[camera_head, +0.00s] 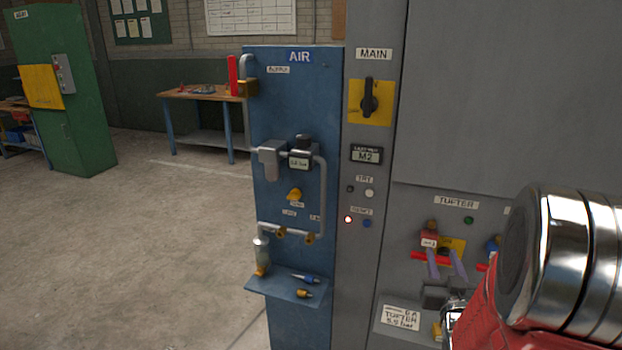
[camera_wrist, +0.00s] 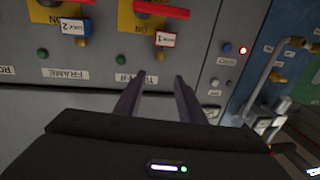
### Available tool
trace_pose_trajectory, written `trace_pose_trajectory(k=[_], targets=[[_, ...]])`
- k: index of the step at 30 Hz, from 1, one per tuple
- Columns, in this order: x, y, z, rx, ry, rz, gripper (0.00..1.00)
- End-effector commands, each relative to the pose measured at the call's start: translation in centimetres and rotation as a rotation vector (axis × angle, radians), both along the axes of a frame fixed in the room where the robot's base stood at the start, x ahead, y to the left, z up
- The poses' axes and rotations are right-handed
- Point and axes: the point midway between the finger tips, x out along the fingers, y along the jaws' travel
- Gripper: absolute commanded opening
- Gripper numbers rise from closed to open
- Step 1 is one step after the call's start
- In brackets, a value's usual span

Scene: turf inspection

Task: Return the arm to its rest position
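My gripper (camera_head: 444,262) is in front of the grey cabinet (camera_head: 490,120), just below the TUFTER label (camera_head: 456,203). In the wrist view my gripper (camera_wrist: 159,80) has its two fingers apart, with nothing between them. A red padlock with a white tag (camera_head: 429,240) hangs at the tufter switch, above the fingers in the head view; the padlock also shows in the wrist view (camera_wrist: 165,40). A red switch handle (camera_wrist: 162,9) lies across its yellow plate. My arm is extended from the lower right of the head view. Contact between fingers and panel cannot be told.
A blue padlock (camera_wrist: 74,28) hangs at the neighbouring switch. The blue AIR panel (camera_head: 290,110) stands left of the cabinet, with pipes and a small shelf (camera_head: 290,288) holding fittings. A green cabinet (camera_head: 70,100) and a workbench (camera_head: 200,97) stand farther back. Open floor (camera_head: 130,240) lies left.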

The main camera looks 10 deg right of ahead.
Motion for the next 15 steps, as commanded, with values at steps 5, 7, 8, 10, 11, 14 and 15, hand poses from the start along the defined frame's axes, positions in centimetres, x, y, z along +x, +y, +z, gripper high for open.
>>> trace_pose_trajectory(k=[5,7,8,10,11,14,15], targets=[[-0.1,-0.2,-1.2,0.016,0.048,-0.007,0.36],[-0.3,-0.3,-2.5,0.035,0.094,-0.015,0.36],[-0.4,-0.4,-3.2,0.045,0.119,-0.020,0.36],[-0.9,-0.6,-5.0,0.074,0.186,-0.034,0.36],[-1.1,-0.7,-5.8,0.088,0.218,-0.041,0.36],[-2.1,-0.8,-8.6,0.138,0.326,-0.061,0.36],[-2.6,-0.8,-9.4,0.156,0.365,-0.070,0.36]])
